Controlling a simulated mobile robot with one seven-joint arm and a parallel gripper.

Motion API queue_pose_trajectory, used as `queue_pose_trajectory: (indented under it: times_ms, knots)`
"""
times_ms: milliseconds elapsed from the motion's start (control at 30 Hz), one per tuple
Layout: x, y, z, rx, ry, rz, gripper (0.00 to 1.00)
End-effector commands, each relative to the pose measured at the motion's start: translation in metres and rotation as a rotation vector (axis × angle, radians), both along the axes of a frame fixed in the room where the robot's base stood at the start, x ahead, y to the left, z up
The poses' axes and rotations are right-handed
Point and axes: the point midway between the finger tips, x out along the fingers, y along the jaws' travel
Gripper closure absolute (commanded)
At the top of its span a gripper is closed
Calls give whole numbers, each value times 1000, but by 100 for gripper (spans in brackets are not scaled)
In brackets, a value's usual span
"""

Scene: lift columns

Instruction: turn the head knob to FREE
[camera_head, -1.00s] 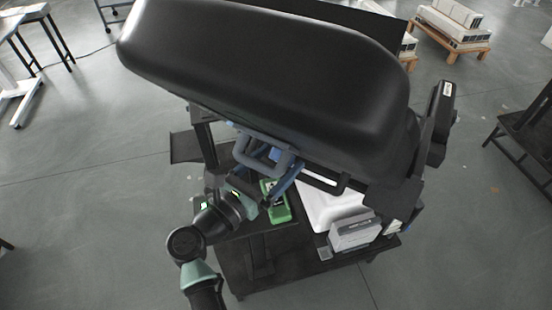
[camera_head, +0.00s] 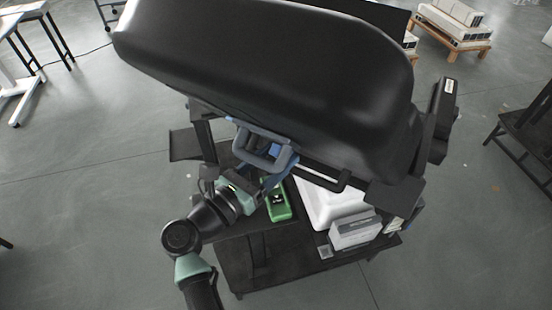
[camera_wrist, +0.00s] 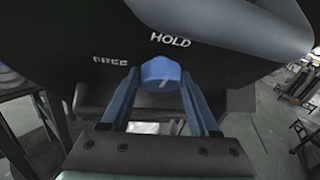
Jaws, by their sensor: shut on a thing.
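The blue head knob (camera_wrist: 160,72) is on the dark underside of the head, with a short pale mark on its lower face. The white word HOLD (camera_wrist: 171,40) is above it and the word FREE (camera_wrist: 110,61) is to its left. I cannot tell exactly which way the mark points. My gripper (camera_wrist: 160,84) has its two blue fingers on either side of the knob, shut on it. In the head view the big black head (camera_head: 270,75) covers the knob, and my gripper (camera_head: 272,178) reaches under its near edge.
Blue-grey loop handles (camera_head: 264,146) and a black bar (camera_head: 325,180) hang from the head close to my gripper. Below, a dark cart (camera_head: 290,265) carries a green device (camera_head: 278,200), a white case (camera_head: 325,200) and a grey box (camera_head: 354,231). Open floor lies at left.

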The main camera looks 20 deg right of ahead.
Motion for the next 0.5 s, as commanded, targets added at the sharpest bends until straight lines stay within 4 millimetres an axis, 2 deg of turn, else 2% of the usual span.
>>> queue_pose_trajectory:
  times_ms: [500]
  knots:
    - [5,2,-12,-240,239,-261,94]
